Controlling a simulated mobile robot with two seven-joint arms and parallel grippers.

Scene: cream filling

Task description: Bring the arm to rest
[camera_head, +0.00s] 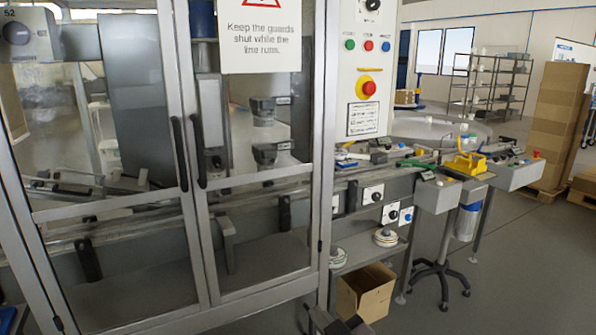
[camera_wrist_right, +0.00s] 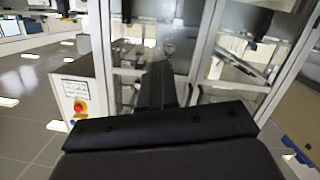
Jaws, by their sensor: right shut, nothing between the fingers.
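My right gripper (camera_head: 338,322) shows only as a small dark part at the bottom edge of the head view, in front of the machine's lower frame and beside a cardboard box. In the right wrist view the dark fingers of the right gripper (camera_wrist_right: 158,85) stand close together, shut with nothing between them. They point toward the framed glass guard doors. My left gripper does not show in either view.
A guarded machine with closed glass doors (camera_head: 254,120) fills the left. A control panel (camera_head: 365,60) with a red stop button stands beside it. A conveyor runs right. An open cardboard box (camera_head: 366,295) sits low in front.

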